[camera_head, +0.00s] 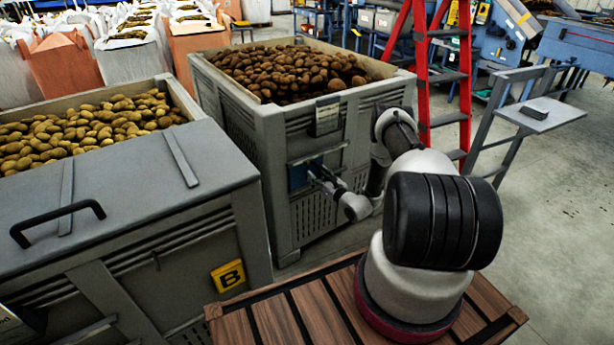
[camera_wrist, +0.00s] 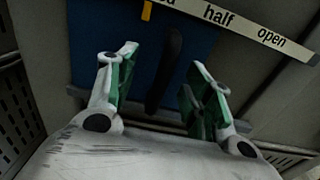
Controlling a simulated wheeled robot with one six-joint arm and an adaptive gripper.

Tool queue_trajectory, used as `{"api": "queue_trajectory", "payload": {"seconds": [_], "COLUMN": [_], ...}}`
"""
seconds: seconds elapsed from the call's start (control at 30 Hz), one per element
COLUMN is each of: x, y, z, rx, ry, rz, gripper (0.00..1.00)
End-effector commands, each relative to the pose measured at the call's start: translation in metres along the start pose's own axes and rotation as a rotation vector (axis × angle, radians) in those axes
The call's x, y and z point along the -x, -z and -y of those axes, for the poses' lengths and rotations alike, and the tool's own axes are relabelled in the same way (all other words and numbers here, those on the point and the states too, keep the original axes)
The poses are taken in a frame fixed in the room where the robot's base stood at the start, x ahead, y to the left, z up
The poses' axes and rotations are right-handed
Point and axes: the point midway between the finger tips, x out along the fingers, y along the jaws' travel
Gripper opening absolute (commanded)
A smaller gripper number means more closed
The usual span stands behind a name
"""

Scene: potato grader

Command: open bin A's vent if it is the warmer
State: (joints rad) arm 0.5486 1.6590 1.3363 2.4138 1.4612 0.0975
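The far grey bin (camera_head: 225,115), heaped with dark brown potatoes, has a blue panel (camera_head: 297,176) on its front; no letter shows on it. My gripper (camera_head: 318,176) is at this panel. In the wrist view, the blue panel (camera_wrist: 100,30) has a dark upright handle (camera_wrist: 172,65) between my open fingers, with gaps either side. Above it, a white strip (camera_wrist: 240,22) reads "half" and "open", after a cut-off word. An orange mark (camera_wrist: 147,11) sits left of "half".
A small grey plate (camera_head: 327,115) hangs on the far bin's front, unreadable here. A red stepladder (camera_head: 422,75) and a stand with a small shelf (camera_head: 537,115) are to the right. A black handle (camera_head: 57,220) is on bin B's lid. Floor at right is clear.

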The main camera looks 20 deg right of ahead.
Motion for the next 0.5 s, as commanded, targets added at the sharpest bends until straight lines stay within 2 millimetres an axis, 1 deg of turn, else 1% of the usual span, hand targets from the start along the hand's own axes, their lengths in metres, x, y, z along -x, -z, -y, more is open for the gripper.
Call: {"api": "queue_trajectory", "payload": {"seconds": [0.03,0.23,0.5], "x": [0.0001,0.0001,0.0001], "y": [0.0000,-0.0001,-0.0003], "z": [0.0001,0.0001,0.0032], "rx": [0.000,0.000,0.001], "ry": [0.000,0.000,0.001], "rz": [0.000,0.000,0.001], "gripper": [0.37,0.01,0.00]}}
